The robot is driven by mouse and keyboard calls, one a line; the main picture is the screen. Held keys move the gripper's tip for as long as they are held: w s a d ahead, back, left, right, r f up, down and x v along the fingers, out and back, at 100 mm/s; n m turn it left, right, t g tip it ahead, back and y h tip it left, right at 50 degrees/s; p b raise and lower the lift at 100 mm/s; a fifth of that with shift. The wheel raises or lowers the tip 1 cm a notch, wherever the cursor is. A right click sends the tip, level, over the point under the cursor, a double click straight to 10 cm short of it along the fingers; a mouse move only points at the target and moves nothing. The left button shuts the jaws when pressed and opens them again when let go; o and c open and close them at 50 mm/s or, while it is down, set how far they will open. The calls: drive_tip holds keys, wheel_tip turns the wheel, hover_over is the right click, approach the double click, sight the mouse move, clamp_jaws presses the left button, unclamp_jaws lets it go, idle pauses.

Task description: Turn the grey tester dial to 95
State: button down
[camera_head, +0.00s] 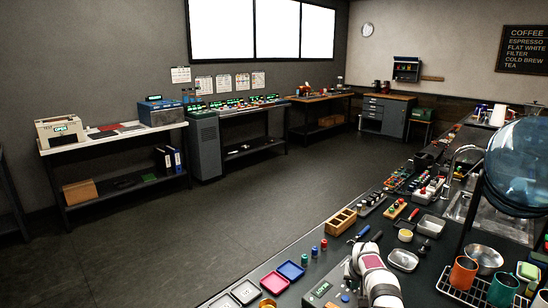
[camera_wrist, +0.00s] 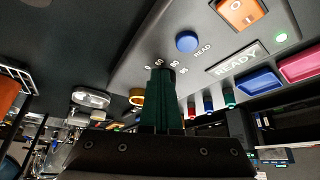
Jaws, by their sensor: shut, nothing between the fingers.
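The dial is mostly hidden by the fingertips. I cannot tell its pointer's setting or whether the fingers touch it. In the head view the tester (camera_head: 322,289) is at the bottom edge, partly behind my white arm; the fingertips are hidden there.
A blue tray (camera_head: 291,270) and a pink tray (camera_head: 274,283) lie left of the tester. Small blue, red and green cylinders (camera_head: 314,252) stand behind it. An orange switch (camera_wrist: 240,12) is on the tester.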

drive_tip(key=shift+a, duration=0.25)
drive_tip(key=shift+w+a, duration=0.3)
drive_tip(key=shift+a, duration=0.35)
drive_tip(key=shift+s+a, duration=0.25)
drive_tip(key=shift+s, duration=0.05)
drive_tip(key=shift+d+r, duration=1.25)
drive_tip(key=shift+r, duration=2.15)
drive_tip(key=f, duration=0.7)
drive_tip(key=shift+s, duration=0.25)
